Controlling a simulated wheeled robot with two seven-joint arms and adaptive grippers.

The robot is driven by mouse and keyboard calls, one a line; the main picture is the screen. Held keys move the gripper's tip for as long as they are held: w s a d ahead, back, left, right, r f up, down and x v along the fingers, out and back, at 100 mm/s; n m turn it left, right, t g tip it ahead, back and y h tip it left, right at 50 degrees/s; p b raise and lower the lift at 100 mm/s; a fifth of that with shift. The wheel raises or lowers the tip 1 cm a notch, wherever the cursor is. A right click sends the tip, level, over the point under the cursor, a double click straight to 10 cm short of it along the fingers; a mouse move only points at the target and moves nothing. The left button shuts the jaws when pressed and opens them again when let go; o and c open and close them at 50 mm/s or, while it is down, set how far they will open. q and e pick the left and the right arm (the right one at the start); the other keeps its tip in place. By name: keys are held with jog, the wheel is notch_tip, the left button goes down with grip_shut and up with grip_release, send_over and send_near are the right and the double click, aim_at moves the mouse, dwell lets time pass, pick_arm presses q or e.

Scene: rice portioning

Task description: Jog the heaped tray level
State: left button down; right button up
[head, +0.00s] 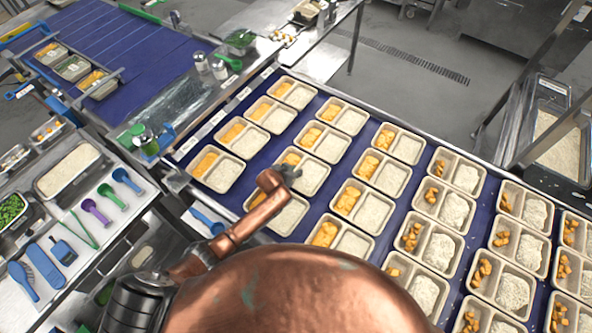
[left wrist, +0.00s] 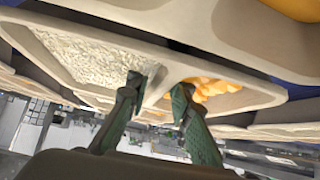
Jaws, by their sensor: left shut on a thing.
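My left gripper (head: 290,171) reaches over the blue belt in the head view, at a two-compartment beige tray (head: 313,193) with orange pieces on one side and white rice on the other. In the left wrist view my left gripper (left wrist: 162,85) has its dark green fingers on either side of the divider of the tray (left wrist: 205,63), shut on it. Rice (left wrist: 95,55) lies left of the fingers and orange pieces (left wrist: 212,88) lie right. The arm partly covers the tray in the head view. My right gripper is not in view.
Rows of similar trays crowd the blue belt (head: 224,205), with narrow gaps. Trays farther right hold mounded rice (head: 465,179). A side counter at left carries a rice pan (head: 93,150), colored scoops (head: 97,211) and a blue spatula (head: 45,266).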

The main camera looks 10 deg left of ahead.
pick_arm(q)
jog(key=c, duration=1.7)
grip_release()
jog(key=shift+s+a+f, duration=0.1)
jog(key=shift+f, duration=0.05)
jog(key=shift+o, duration=0.2)
